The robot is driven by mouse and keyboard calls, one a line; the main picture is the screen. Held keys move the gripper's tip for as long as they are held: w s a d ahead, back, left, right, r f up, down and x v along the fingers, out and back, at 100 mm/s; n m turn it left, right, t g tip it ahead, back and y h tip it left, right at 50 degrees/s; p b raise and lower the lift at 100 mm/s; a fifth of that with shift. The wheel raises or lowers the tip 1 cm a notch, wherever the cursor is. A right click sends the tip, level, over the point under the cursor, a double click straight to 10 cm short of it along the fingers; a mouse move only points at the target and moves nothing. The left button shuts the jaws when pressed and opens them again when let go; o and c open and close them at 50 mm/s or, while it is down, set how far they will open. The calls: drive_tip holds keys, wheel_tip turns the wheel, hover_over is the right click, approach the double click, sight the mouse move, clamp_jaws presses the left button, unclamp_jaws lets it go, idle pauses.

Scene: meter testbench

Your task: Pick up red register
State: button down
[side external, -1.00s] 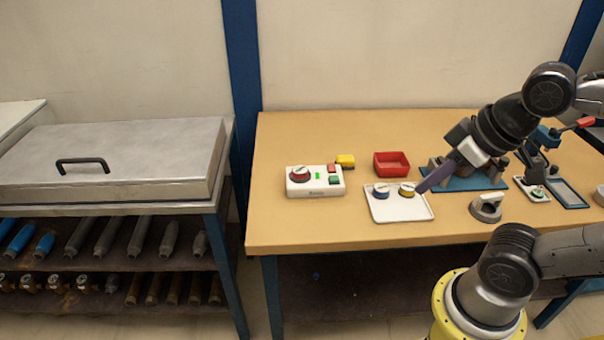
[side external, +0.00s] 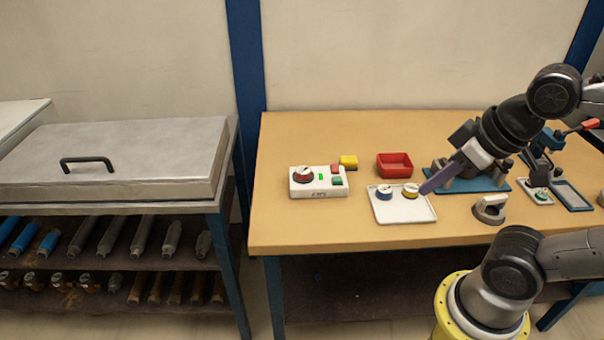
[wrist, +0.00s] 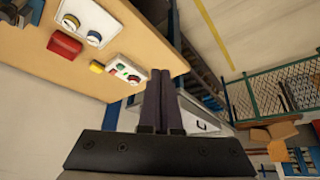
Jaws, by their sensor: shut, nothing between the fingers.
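A round register with a red rim (side external: 303,174) and pale top sits on the left of the white box (side external: 319,192) at the table's left. It also shows small in the wrist view (wrist: 134,79). The white tray (side external: 408,216) holds a blue-rimmed register (side external: 385,192) and a yellow-rimmed register (side external: 411,190). My gripper (side external: 424,188) is shut and empty. Its purple fingers appear beside the yellow-rimmed register in the side view, right of the red one and well apart from it. Contact with the tray's contents cannot be judged. The closed fingers (wrist: 160,72) also show in the wrist view.
A red bin (side external: 394,172) stands behind the tray. A yellow block (side external: 348,161) lies behind the white box. A grey ring-shaped part (side external: 489,209) and a blue-based fixture (side external: 470,186) stand to the right. The front left of the table is clear.

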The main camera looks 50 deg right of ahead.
drive_tip(key=c, duration=1.6)
unclamp_jaws()
drive_tip(key=shift+c, duration=0.7)
unclamp_jaws()
